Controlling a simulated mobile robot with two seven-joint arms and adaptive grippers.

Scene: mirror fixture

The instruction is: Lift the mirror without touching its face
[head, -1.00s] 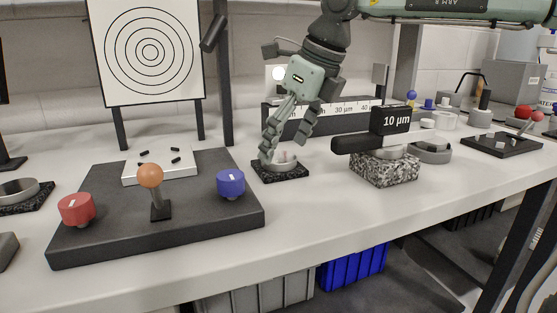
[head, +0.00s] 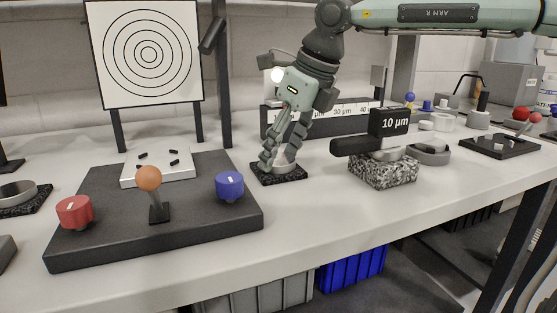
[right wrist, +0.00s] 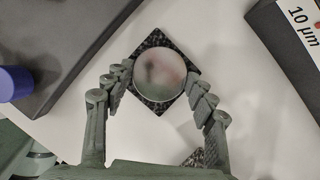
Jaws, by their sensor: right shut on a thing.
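The mirror (head: 281,164) is a small round disc, face up on a dark speckled square pad (head: 290,178). In the right wrist view the mirror (right wrist: 160,80) shows a blurred grey-pink face, and corners of the pad (right wrist: 153,105) stick out around it. My right gripper (head: 279,158) comes down from above and is shut on the mirror. In the right wrist view its fingertips (right wrist: 159,72) sit at opposite sides of the rim, with the face clear between them. I see no clear gap between mirror and pad. My left gripper is not in view.
A dark base with a red knob (head: 74,212), a blue knob (head: 229,185) and an orange-ball lever (head: 148,178) stands left. A speckled block (head: 384,173) carrying a 10 µm gauge (head: 390,122) stands close on the right. The bench front is clear.

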